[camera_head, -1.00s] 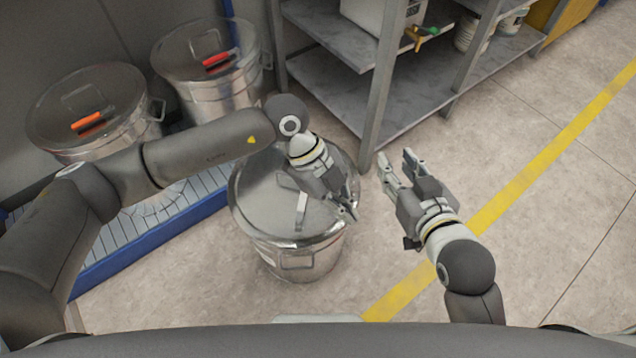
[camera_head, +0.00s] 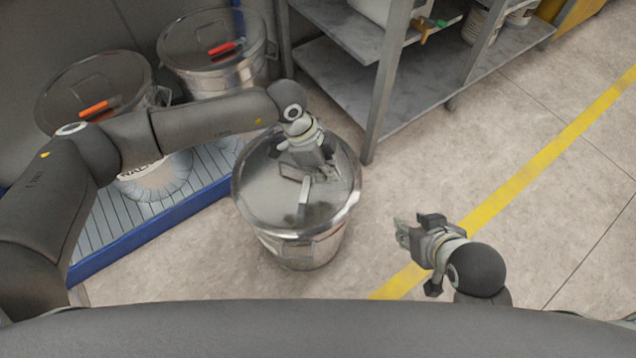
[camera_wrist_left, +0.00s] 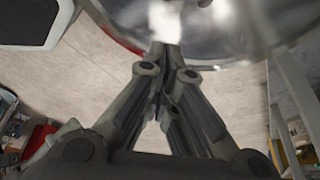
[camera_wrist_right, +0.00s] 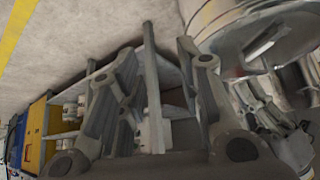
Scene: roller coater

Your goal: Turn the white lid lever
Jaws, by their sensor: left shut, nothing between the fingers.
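The steel drum (camera_head: 300,250) stands on the floor at the middle of the head view, with a round, shiny lid (camera_head: 262,205). The white lid lever (camera_head: 304,190) lies on top of the lid and points towards me. My left gripper (camera_head: 332,175) is shut and empty, over the far right part of the lid, just right of the lever and apart from it. The left wrist view shows its closed fingertips (camera_wrist_left: 165,50) by the lid's shiny rim; the lever cannot be made out there. My right gripper (camera_head: 400,232) is open and empty, over the floor right of the drum.
Two more lidded drums, one at left (camera_head: 95,90) and one behind (camera_head: 212,50), have red-orange handles. A grey metal shelf (camera_head: 345,85) stands close behind the lid. The floor at right is clear, with a yellow line (camera_head: 520,190).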

